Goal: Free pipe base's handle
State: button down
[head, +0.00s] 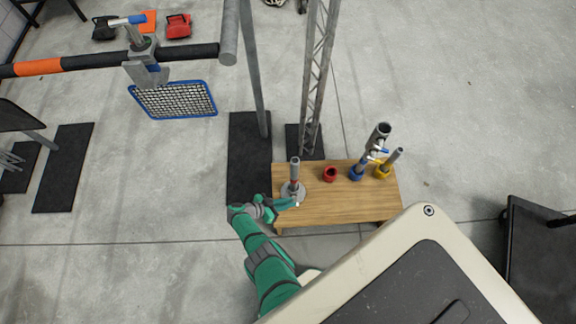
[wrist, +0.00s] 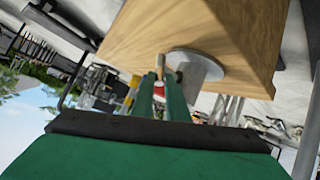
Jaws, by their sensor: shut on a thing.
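The pipe base (head: 287,199) is a round grey disc on the left end of the wooden table, with an upright grey pipe and a red band above it. In the wrist view the disc (wrist: 208,68) shows tilted behind the fingers. My gripper (head: 288,203) is at the near side of the pipe base, low by the tabletop. In the wrist view its two green fingers (wrist: 162,85) are closed in on the handle of the pipe base. The handle is small and mostly hidden between the fingers; a red and pale part shows there.
The wooden table (head: 345,208) also bears a red ring (head: 330,174), a blue-based pipe stand (head: 356,174) and a yellow-based one (head: 382,171). A lattice truss (head: 318,75) stands behind the table. A dark cart (head: 540,250) is at the right. Open floor lies right of the truss.

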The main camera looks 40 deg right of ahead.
jog(key=shift+s+f, duration=0.2)
jog(key=shift+s, duration=0.05)
dwell(0.5)
jog(key=c, duration=1.7)
grip_release()
jog(key=shift+c, duration=0.2)
jog(key=shift+w, duration=0.1)
jog(key=shift+w+r, duration=0.1)
jog(key=shift+w+a+r, duration=0.15)
jog(key=shift+w+a, duration=0.1)
jog(key=shift+a, duration=0.1)
jog(key=v, duration=1)
jog(key=shift+s, duration=0.2)
